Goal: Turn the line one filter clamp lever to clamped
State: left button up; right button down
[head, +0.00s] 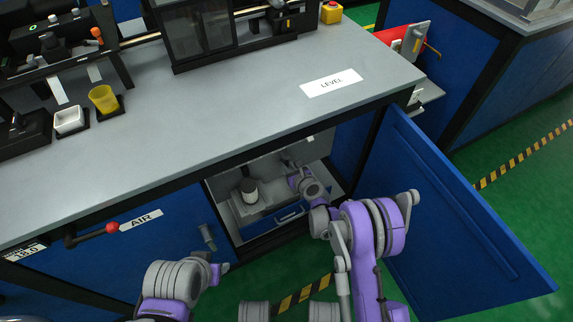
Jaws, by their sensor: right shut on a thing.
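My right arm reaches through the open cabinet front under the grey counter. My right gripper (291,167) is inside, near the back wall, shut on a small part that the gripper mostly hides; by its place it looks like the filter clamp lever. I cannot make out the lever's angle. A dark cylinder with a white band (250,191) stands inside, left of this gripper and apart from it. My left gripper (206,236) is outside, in front of the blue panel left of the opening; its fingers are too small to read.
The blue cabinet door (445,215) stands wide open on the right, close beside my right arm. A red-knobbed AIR lever (112,228) sticks out at the left. The counter (230,100) carries a yellow cup (103,98) and a white cup (69,119); its middle is clear.

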jog(key=c, duration=0.8)
grip_release()
jog(key=p+v, duration=0.2)
jog(key=v, duration=0.8)
jog(key=shift+s+d+r, duration=0.25)
jog(key=shift+s, duration=0.05)
